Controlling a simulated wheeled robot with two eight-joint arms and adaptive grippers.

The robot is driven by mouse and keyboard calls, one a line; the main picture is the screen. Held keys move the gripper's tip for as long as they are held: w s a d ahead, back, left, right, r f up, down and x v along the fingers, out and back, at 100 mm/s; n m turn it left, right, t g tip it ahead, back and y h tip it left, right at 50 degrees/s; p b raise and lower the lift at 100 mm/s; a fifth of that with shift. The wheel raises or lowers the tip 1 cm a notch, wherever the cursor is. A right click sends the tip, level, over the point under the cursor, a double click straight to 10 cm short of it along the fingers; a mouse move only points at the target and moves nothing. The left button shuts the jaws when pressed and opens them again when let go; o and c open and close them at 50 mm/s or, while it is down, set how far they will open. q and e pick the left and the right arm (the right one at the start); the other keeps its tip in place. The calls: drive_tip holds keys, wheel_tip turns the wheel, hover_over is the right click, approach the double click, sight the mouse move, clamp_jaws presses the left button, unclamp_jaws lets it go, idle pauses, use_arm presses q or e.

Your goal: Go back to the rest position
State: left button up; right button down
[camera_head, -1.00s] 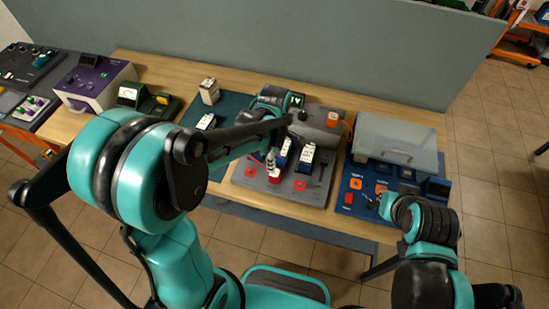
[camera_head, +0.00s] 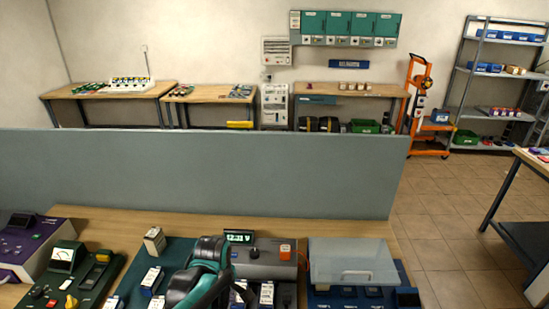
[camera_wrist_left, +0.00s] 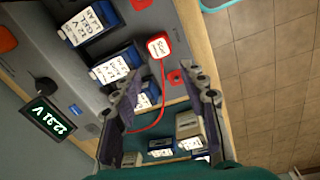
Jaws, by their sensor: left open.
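My left gripper (camera_wrist_left: 165,95) is open in the left wrist view, its two fingers spread above the grey test station and with nothing held between them. Two labelled blue-and-white batteries stand in the station; one (camera_wrist_left: 117,65) is close to a fingertip and the other (camera_wrist_left: 94,22) is farther off. A red-and-white block (camera_wrist_left: 159,45) with a red cable lies just beyond the fingers. In the head view my left arm (camera_head: 205,268) reaches over the station (camera_head: 262,262); its gripper is out of sight there. My right arm and gripper are not in view.
The station's lit voltage display (camera_head: 239,237) shows at its back. A blue unit with a clear cover (camera_head: 352,262) stands to the right, a green meter (camera_head: 62,262) and purple device (camera_head: 30,245) to the left. A grey partition (camera_head: 200,170) rises behind the table.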

use_arm(q)
drive_tip(key=s+a+m+t+b, duration=0.4)
drive_tip(key=s+m, duration=0.5)
drive_tip(key=m, duration=0.6)
drive_tip(key=t+b, duration=0.2)
drive_tip(key=b, duration=0.1)
drive_tip(key=shift+s+f+b, duration=0.2)
drive_tip(key=shift+f+b, duration=0.1)
drive_tip(key=shift+f, duration=0.1)
idle(0.5)
